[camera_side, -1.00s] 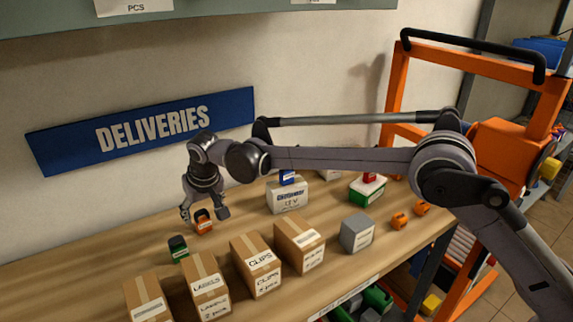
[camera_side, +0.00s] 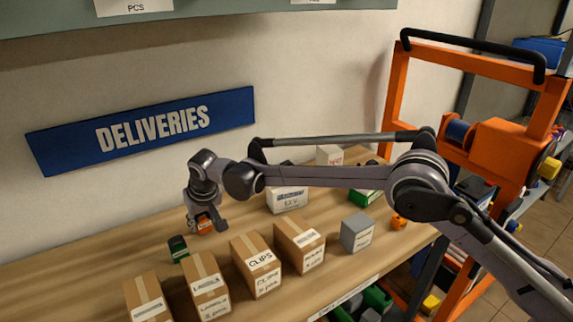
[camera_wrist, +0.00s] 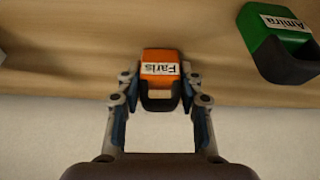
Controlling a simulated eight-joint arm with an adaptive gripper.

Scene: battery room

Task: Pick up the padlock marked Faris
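The orange padlock marked Faris (camera_wrist: 160,66) sits on the wooden shelf, its label readable in the wrist view and its dark shackle towards my gripper. It also shows in the side view (camera_side: 205,227), partly hidden by my fingers. My gripper (camera_wrist: 160,82) is down around it, one finger on each side. The fingertips look to be against both sides of its body. In the side view my gripper (camera_side: 207,224) is low over the shelf. The green padlock marked Amira (camera_wrist: 281,42) stands apart to the right in the wrist view; it shows left of my gripper in the side view (camera_side: 178,248).
Several cardboard boxes, one marked CLIPS (camera_side: 256,264), stand in front of my gripper. A grey box (camera_side: 356,232), a white box (camera_side: 287,199) and a small orange object (camera_side: 398,222) are to the right. The wall with the DELIVERIES sign (camera_side: 143,131) is behind.

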